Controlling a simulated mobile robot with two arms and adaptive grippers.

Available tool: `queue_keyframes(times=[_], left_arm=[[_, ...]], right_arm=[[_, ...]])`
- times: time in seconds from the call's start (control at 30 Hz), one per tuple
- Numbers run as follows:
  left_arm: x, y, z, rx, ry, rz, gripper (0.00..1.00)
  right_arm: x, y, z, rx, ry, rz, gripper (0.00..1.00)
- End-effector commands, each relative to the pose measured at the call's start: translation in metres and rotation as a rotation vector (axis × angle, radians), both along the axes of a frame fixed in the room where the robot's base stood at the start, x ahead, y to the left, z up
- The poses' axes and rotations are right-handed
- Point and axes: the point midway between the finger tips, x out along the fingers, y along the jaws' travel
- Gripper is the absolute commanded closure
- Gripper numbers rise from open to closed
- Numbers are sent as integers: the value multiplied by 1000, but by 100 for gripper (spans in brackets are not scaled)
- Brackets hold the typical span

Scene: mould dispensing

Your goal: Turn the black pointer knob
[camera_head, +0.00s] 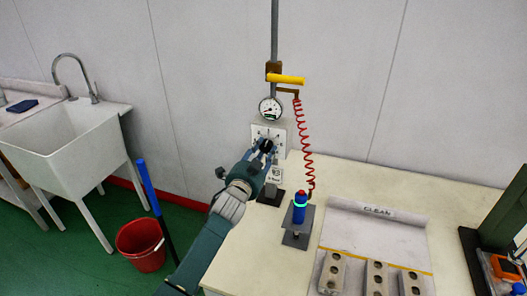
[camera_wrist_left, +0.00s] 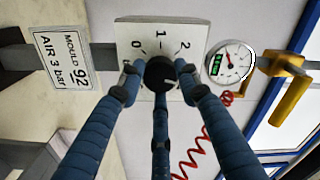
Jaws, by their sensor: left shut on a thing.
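The black pointer knob (camera_wrist_left: 160,72) sits on a pale dial plate (camera_wrist_left: 138,32) marked 0, 1 and 2. A short white mark shows on the knob's face, toward the right in the left wrist view. In the head view the knob (camera_head: 266,145) is partly covered by my left gripper (camera_head: 267,150). In the left wrist view the blue fingers of my left gripper (camera_wrist_left: 158,78) are shut around the knob, one on each side and one below. My right gripper is not in view.
A gauge (camera_head: 270,108), yellow lever (camera_head: 287,79) and coiled red hose (camera_head: 304,140) are close by. A blue bottle-like tool (camera_head: 299,208) stands on the bench (camera_head: 262,240). Several metal moulds (camera_head: 375,277) lie on the right. A sink (camera_head: 75,139) and red bucket (camera_head: 141,246) are left.

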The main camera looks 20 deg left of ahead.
Motion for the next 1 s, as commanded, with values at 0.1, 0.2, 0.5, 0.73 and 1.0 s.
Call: queue_keyframes(times=[0.1,0.2,0.5,0.73,1.0], left_arm=[[0,0,-1,-75,5,1,93],[0,0,-1,-125,7,1,93],[0,0,-1,-205,10,1,93],[0,0,-2,-214,10,1,93],[0,0,-2,-213,10,1,55]], right_arm=[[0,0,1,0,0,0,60],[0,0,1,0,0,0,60],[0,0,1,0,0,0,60],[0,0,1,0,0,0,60],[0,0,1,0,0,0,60]])
